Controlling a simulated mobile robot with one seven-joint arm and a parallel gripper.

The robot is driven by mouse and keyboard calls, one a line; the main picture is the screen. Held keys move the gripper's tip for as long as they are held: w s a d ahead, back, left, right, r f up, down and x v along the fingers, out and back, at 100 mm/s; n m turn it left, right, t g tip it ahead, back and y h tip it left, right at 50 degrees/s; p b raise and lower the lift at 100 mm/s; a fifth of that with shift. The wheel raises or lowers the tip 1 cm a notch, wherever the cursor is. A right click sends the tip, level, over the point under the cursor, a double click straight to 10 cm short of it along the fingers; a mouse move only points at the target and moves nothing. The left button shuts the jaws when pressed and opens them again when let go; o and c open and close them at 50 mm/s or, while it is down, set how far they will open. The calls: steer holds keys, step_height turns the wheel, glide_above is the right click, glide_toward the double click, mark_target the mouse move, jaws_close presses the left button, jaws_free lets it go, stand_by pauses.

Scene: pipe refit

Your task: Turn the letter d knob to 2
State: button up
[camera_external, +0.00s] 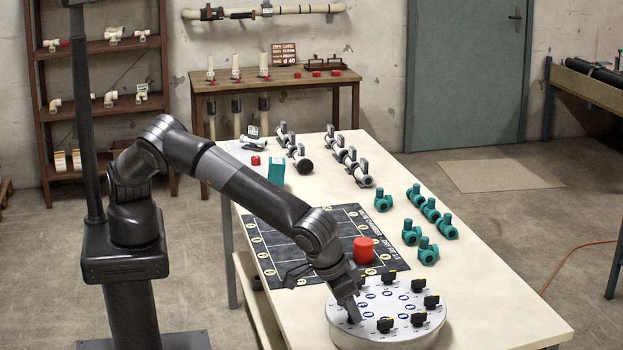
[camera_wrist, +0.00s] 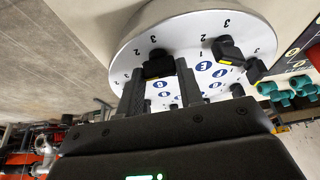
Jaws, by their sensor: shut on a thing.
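A round white dial panel (camera_external: 385,335) stands at the table's near end. It carries several black knobs, blue letter discs and small numbers. In the external view my gripper (camera_external: 348,312) points down at the panel's left side and hides the knob under it. In the wrist view my gripper (camera_wrist: 159,72) is shut on a black knob (camera_wrist: 158,64), one finger on each side. A 2 and a 3 are printed beyond this knob. I cannot read surely which letter belongs to it, nor its exact setting. Another black knob (camera_wrist: 227,49) sits to its right.
A black mat (camera_external: 285,240) with a red cylinder (camera_external: 363,250) lies behind the panel. Several teal valves (camera_external: 411,233) stand to the right of the mat. Grey-white pipe fittings (camera_external: 348,160) and a teal box (camera_external: 276,171) are farther back. The table's right front is clear.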

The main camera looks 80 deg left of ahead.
steer(key=shift+w+a+m+h, duration=0.1)
steer(key=shift+m+h, duration=0.5)
steer(key=shift+m, duration=0.95)
steer(key=shift+a+m+h, duration=0.1)
steer(key=shift+m+h, duration=0.5)
steer(key=shift+m, duration=0.95)
steer(key=o, duration=1)
steer(key=shift+g, duration=0.3)
steer(key=shift+c, duration=0.2)
steer(key=v, duration=1)
steer(key=shift+r, duration=0.3)
